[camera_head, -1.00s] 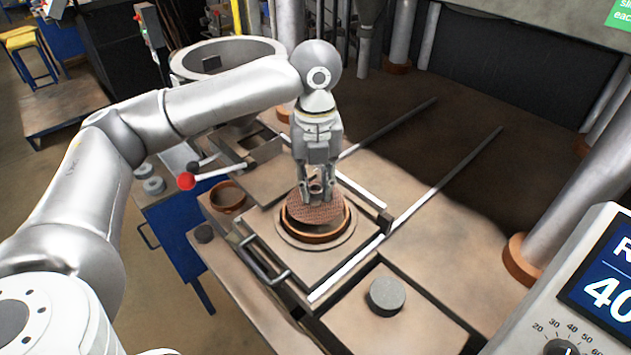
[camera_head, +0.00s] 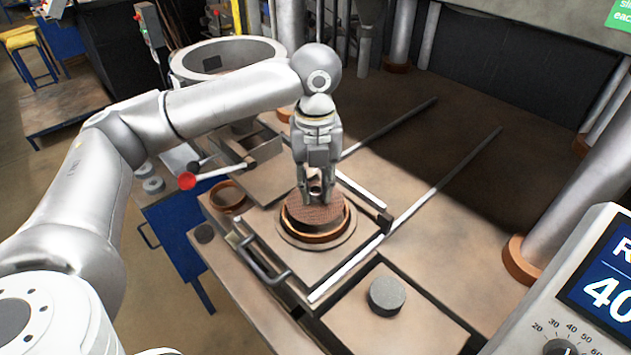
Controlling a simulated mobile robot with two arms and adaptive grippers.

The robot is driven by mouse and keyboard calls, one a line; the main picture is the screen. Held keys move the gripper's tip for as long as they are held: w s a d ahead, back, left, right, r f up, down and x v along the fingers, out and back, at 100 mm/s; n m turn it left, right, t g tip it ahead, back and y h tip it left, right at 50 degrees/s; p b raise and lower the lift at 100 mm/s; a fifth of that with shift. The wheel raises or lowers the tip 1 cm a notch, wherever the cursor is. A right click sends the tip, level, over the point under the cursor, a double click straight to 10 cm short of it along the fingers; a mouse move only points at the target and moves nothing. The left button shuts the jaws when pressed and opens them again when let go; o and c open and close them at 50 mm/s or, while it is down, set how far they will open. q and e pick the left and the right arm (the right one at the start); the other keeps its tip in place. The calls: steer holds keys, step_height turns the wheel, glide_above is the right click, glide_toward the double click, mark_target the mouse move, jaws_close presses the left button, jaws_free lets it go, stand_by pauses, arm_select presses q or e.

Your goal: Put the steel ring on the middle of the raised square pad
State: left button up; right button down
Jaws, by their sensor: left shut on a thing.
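My left gripper (camera_head: 316,197) points down over the brown meshed disc (camera_head: 320,213). It is shut on what looks like the small steel ring (camera_head: 316,187), partly hidden between the fingers. The ring is near the middle of the disc; I cannot tell if it touches it. The disc shows at the mouth of a round copper-coloured mould (camera_head: 312,238), with a dark gap along its near left side. The mould stands in the middle of a raised square pad (camera_head: 357,247) with a handle on its near left side. My right gripper is not in view.
A grey puck (camera_head: 386,296) sits on a square plate at the front right. A copper-coloured cup (camera_head: 228,196) and a red-knobbed lever (camera_head: 187,181) are left of the pad. Metal rails (camera_head: 445,185) run back under the press. A control panel (camera_head: 590,290) fills the right edge.

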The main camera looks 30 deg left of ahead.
mark_target(315, 190)
arm_select(q)
steer(key=shift+f, duration=0.45)
stand_by(0.6)
steer(key=o, duration=0.8)
steer(key=shift+r, duration=0.1)
step_height(315, 190, up, 12)
steer(key=shift+f, duration=0.15)
